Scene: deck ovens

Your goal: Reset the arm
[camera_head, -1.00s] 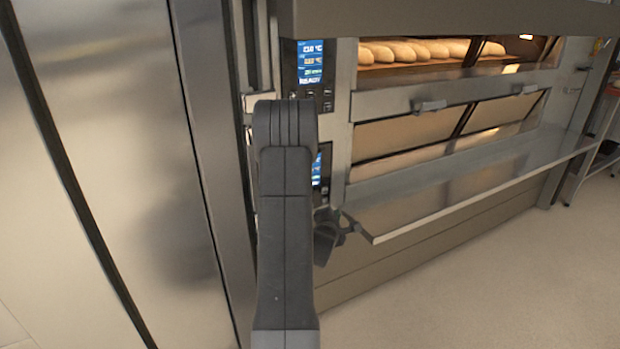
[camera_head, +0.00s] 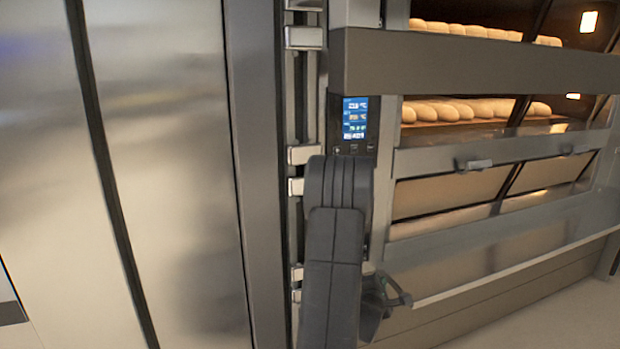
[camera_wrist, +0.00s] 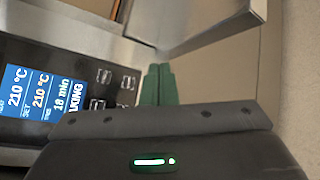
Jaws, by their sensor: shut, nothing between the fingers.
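My gripper (camera_wrist: 158,84) shows in the wrist view as two green fingers side by side, closed together with nothing between them. In that view it is just right of a control panel with a blue display (camera_wrist: 38,92) and grey buttons, in front of the metal oven front. In the head view my dark arm stands before the left end of the deck oven (camera_head: 470,75). A dark part at the arm's end (camera_head: 388,302) shows low beside the oven ledge, but the fingertips cannot be made out there.
A metal ledge (camera_head: 500,262) juts out along the oven's front. Oven doors with handles (camera_head: 474,164) and loaves (camera_head: 470,110) are to the right. Tall steel panels (camera_head: 165,170) fill the left. Bare floor (camera_head: 545,325) shows at lower right.

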